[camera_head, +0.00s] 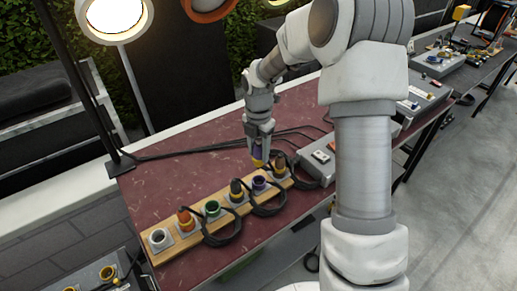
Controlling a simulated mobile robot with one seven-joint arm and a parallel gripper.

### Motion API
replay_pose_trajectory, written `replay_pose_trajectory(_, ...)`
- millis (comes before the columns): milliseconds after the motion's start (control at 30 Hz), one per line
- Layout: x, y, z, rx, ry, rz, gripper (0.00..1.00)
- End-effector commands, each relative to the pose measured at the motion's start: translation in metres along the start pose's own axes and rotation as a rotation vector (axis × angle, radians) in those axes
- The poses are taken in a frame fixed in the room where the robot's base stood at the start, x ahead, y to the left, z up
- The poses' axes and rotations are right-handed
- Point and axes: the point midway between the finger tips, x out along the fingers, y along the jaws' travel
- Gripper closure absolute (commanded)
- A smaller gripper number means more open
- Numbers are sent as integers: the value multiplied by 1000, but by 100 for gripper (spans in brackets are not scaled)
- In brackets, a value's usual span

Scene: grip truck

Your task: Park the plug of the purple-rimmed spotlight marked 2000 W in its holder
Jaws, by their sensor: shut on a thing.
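My gripper (258,144) points down over the far end of a wooden holder board (172,253) on the dark red table. It is shut on a small plug (257,162) that shows purple and yellow; the fingers partly hide it. A purple-ringed holder (259,184) on the board lies just below the plug in the picture. I cannot tell the gap between them. No purple-rimmed spotlight and no 2000 W marking can be made out.
The board also carries a green holder (212,208), a pale grey holder (158,238) and upright plugs, one orange (185,219), others dark. Black cables (225,236) loop beside them. A grey box (318,160) stands right. Lit spotlights (115,14) hang top left.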

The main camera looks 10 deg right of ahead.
Motion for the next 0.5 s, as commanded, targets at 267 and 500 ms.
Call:
replay_pose_trajectory(267,16,0,0,-1,0,0,100)
replay_pose_trajectory(500,38,0,0,-1,0,0,100)
